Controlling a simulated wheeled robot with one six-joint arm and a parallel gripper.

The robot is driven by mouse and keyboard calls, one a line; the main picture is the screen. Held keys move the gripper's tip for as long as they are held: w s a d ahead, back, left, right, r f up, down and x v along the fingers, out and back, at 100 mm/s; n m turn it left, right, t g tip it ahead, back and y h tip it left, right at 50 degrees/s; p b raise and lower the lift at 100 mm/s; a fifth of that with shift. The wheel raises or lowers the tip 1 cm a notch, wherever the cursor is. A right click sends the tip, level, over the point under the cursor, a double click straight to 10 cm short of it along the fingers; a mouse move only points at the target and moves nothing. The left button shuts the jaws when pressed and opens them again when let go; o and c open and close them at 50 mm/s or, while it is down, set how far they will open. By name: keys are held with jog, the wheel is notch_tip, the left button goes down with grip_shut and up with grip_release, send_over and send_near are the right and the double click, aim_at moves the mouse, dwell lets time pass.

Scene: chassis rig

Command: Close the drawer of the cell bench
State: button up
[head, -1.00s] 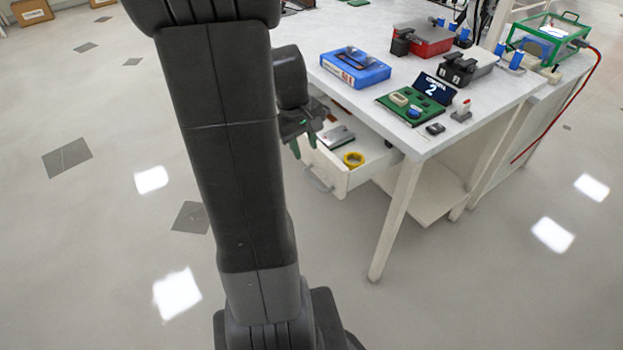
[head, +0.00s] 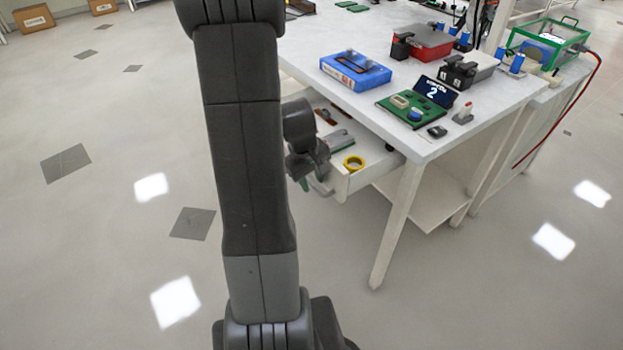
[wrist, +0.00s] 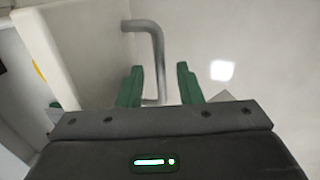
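The cell bench (head: 415,150) stands right of my arm, with its white drawer (head: 362,178) pulled out on the left side. A yellow ring (head: 354,163) and a few flat items lie in the drawer. My gripper (head: 312,184) is low at the drawer's front and partly hides the handle. In the wrist view, the grey bar handle (wrist: 157,50) runs between the two green fingertips (wrist: 159,82). The fingers are apart, with a visible gap on both sides of the bar. The drawer's wall (wrist: 48,52) shows at the left of that view.
On the bench top are a blue case (head: 355,71), a green board with a display (head: 415,105), a red box (head: 425,42) and a dark grey box (head: 467,70). A bench leg (head: 395,225) stands right of the drawer.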

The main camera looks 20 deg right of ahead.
aim_at(350, 164)
grip_shut()
jog(key=w+d+p, duration=0.1)
jog(key=d, duration=0.3)
jog(key=w+d+p, duration=0.1)
jog(key=w+d, duration=0.1)
jog(key=d, duration=0.2)
jog(key=w+d+p, duration=0.1)
jog(key=d, duration=0.3)
jog(key=shift+w, duration=0.2)
grip_release()
notch_tip(350, 164, up, 14)
jog(key=a+p, duration=0.1)
jog(key=a, duration=0.1)
jog(key=shift+s+a+f, duration=0.2)
jog(key=shift+s, duration=0.25)
jog(key=shift+f, duration=0.1)
